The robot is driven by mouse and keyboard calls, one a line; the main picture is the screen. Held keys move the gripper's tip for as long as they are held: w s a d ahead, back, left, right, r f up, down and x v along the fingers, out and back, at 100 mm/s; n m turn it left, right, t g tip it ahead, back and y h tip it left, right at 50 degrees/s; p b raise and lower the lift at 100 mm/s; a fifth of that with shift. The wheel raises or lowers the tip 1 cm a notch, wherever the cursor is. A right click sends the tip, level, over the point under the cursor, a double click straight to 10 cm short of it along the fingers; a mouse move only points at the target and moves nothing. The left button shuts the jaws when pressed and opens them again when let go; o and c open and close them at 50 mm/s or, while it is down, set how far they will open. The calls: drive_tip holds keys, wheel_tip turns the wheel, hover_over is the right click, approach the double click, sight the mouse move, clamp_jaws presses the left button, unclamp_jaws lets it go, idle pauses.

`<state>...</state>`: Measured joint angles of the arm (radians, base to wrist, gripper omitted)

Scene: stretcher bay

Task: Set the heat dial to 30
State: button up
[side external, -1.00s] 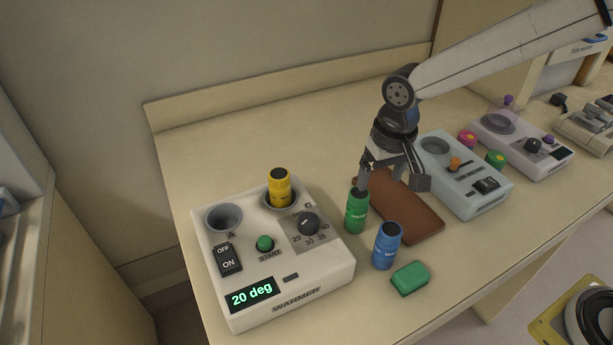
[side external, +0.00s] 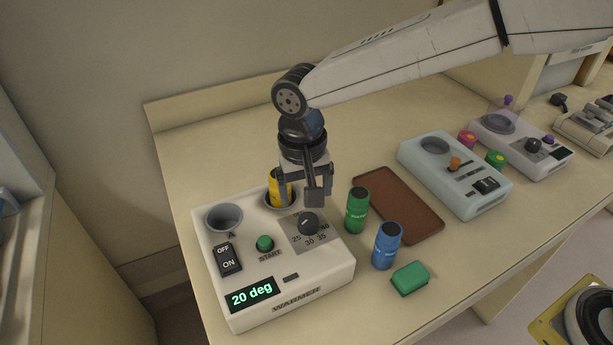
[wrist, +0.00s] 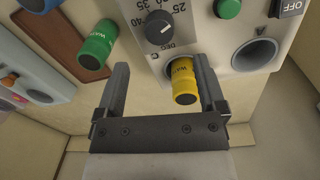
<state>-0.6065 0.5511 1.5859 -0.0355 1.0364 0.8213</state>
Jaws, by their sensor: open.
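The warmer (side external: 325,277) is a white box at the front left of the bench. Its heat dial (side external: 308,223) is a dark round knob on a grey scale plate; it also shows in the wrist view (wrist: 157,27), beyond my fingertips. The display (side external: 252,294) reads 20 deg. My gripper (side external: 305,195) is above the back right of the warmer, just behind the dial. It is open and empty in the wrist view (wrist: 162,75). A yellow bottle (side external: 279,190) stands in one well, partly hidden by my gripper, and shows between and below the fingertips in the wrist view (wrist: 184,82).
A green bottle (side external: 357,211) and a blue bottle (side external: 387,246) stand close right of the warmer, near a green block (side external: 410,279). A brown tray (side external: 420,222) and a light grey device (side external: 470,200) lie farther right. The warmer's other well (side external: 224,218) is empty.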

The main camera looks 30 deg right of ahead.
sight(308, 219)
drive_tip(key=shift+d+f, duration=0.2)
drive_tip(key=shift+f, duration=3.4)
clamp_jaws()
drive_tip(key=shift+n, duration=0.4)
drive_tip(key=n, duration=0.8)
drive_tip(key=shift+t, duration=0.3)
